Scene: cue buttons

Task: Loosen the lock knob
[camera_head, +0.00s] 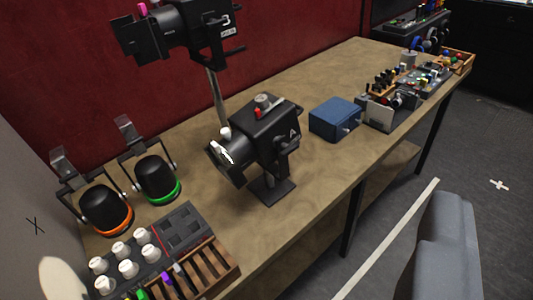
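I cannot tell for sure which part is the lock knob. A black lamp-like device (258,143) marked with a letter stands on a dark base in the middle of the bench. On its top sits a grey round knob with a red part (261,105), and a white knob (225,132) is at its left end. A second black device (185,38) marked "3" is held higher on a grey pole, with a pink knob (143,8) on top and a side handle. My gripper is not in view, and nothing seen here is being held.
The wooden bench (315,165) is partly clear. Two black lamps with orange (107,208) and green rings (156,178) stand left, near a panel of white knobs (121,250) and a slotted wooden rack (205,268). A blue box (336,119) and small parts stand right. A grey rounded object (445,245) is at lower right.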

